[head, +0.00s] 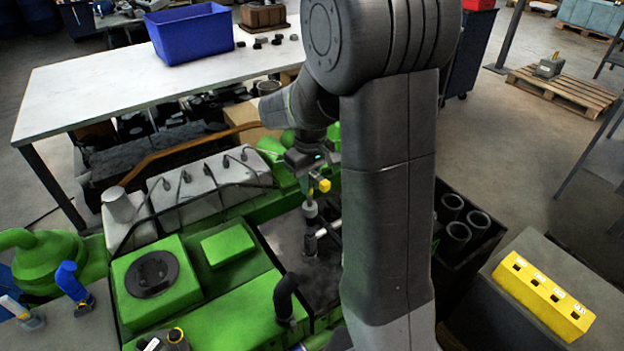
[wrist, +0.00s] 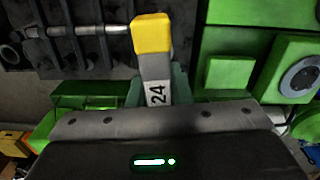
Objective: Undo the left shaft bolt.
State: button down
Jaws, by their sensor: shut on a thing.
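My gripper (head: 305,160) is over the right part of the green engine in the head view. In the wrist view my gripper (wrist: 157,88) is shut on a grey tool (wrist: 156,68) marked "24", with a yellow end. The tool's yellow part (head: 324,185) also shows in the head view. A light metal shaft (wrist: 90,31) with dark brackets lies at the upper left of the wrist view. In the head view the shaft (head: 328,228) is partly hidden behind my arm. I cannot pick out the left shaft bolt, nor tell whether the tool touches it.
A yellow holder (head: 545,292) stands on a bench at right. A dark crate (head: 470,255) holds cylinders. A white table (head: 110,82) with a blue bin (head: 190,35) is behind.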

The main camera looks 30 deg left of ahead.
aim_at(310, 205)
jog(key=shift+w+f+m, duration=0.1)
jog(key=shift+f+m, duration=0.05)
jog(key=shift+m, duration=0.95)
jog(key=m, duration=0.3)
jog(key=m+b, duration=0.1)
jog(key=m, duration=0.1)
jog(key=shift+f+m, duration=0.25)
jog(key=shift+m, duration=0.05)
jog(key=m, duration=0.3)
jog(key=shift+f+b, duration=0.2)
jog(key=shift+b, duration=0.1)
jog(key=m, duration=0.2)
jog(key=m+b, duration=0.1)
jog(key=m, duration=0.1)
jog(key=shift+f, duration=0.3)
jog(key=m, duration=0.4)
jog(key=shift+f+m+b, duration=0.3)
jog(key=shift+m+b, duration=0.1)
jog(key=m, duration=0.3)
jog(key=shift+f, duration=0.15)
jog(key=m, duration=0.4)
jog(key=shift+f, duration=0.3)
jog(key=m, duration=0.4)
jog(key=shift+f, duration=0.25)
jog(key=shift+f+b, duration=1.05)
jog(key=shift+f, duration=0.55)
